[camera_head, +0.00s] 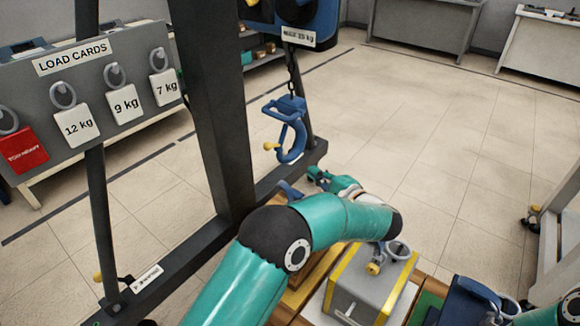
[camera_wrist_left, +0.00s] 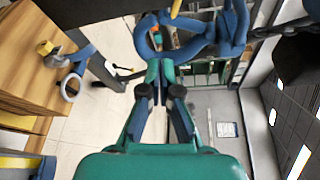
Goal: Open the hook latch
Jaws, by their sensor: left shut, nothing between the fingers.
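A blue crane hook (camera_head: 293,138) hangs from a dark chain by the black post, with a yellow-tipped lever (camera_head: 270,146) at its left side. In the left wrist view the blue hook (camera_wrist_left: 185,48) fills the upper middle, with a yellow piece (camera_wrist_left: 176,8) at the top edge. My left gripper (camera_head: 316,174) is below the hook in the head view, partly behind my teal arm. Its fingers (camera_wrist_left: 158,72) meet at the tips, empty, and overlap the lower edge of the hook in the wrist view. Whether they touch it I cannot tell. My right gripper does not show.
The black frame (camera_head: 222,110) stands left of the hook. A grey block with yellow edges (camera_head: 350,290) and a ring sits on the wooden bench below my arm. A load cards board (camera_head: 100,62) stands at the left.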

